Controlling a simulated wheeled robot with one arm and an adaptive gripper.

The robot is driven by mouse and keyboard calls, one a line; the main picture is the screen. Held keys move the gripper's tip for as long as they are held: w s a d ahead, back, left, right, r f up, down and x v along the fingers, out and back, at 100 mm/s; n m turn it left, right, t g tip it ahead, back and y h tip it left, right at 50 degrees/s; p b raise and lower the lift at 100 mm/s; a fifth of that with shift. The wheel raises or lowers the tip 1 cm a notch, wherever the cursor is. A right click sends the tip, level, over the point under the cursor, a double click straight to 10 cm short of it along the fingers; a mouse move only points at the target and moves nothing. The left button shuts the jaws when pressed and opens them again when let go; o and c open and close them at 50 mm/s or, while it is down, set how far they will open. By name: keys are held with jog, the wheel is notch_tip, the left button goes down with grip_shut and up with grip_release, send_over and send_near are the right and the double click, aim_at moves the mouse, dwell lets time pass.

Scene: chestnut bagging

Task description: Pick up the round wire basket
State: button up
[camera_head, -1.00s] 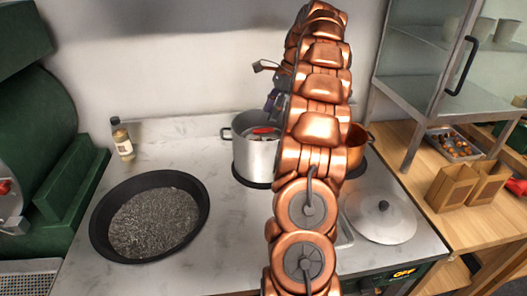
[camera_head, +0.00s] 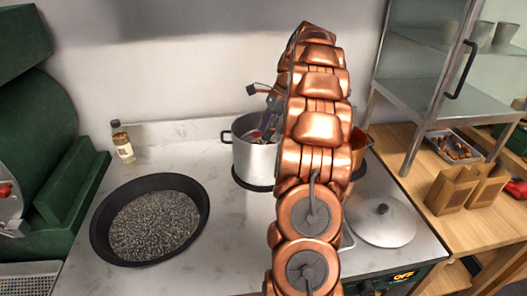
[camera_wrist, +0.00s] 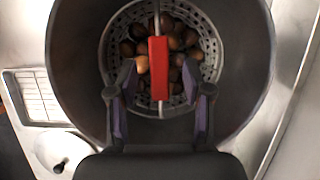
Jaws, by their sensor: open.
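The round wire basket (camera_wrist: 110,68) shows in the wrist view as a perforated metal basket inside the steel pot (camera_wrist: 70,70). It holds several brown chestnuts (camera_wrist: 178,40). A red handle grip (camera_wrist: 158,68) on a metal bar crosses above the chestnuts. My gripper (camera_wrist: 158,98) is open, with its purple-padded fingers on either side of the lower part of the red grip; I cannot tell whether they touch it. In the head view the pot (camera_head: 255,158) stands on the stove, and my arm hides part of it and most of the gripper.
A copper pot (camera_head: 358,150) stands just right of my arm. A black pan of gravel-like grains (camera_head: 199,225) lies at the left, with a bottle (camera_head: 123,142) behind. A round lid (camera_head: 383,220), paper bags (camera_head: 452,190) and a glass cabinet (camera_head: 415,90) are at the right.

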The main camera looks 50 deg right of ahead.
jog(key=shift+x, duration=1)
grip_shut()
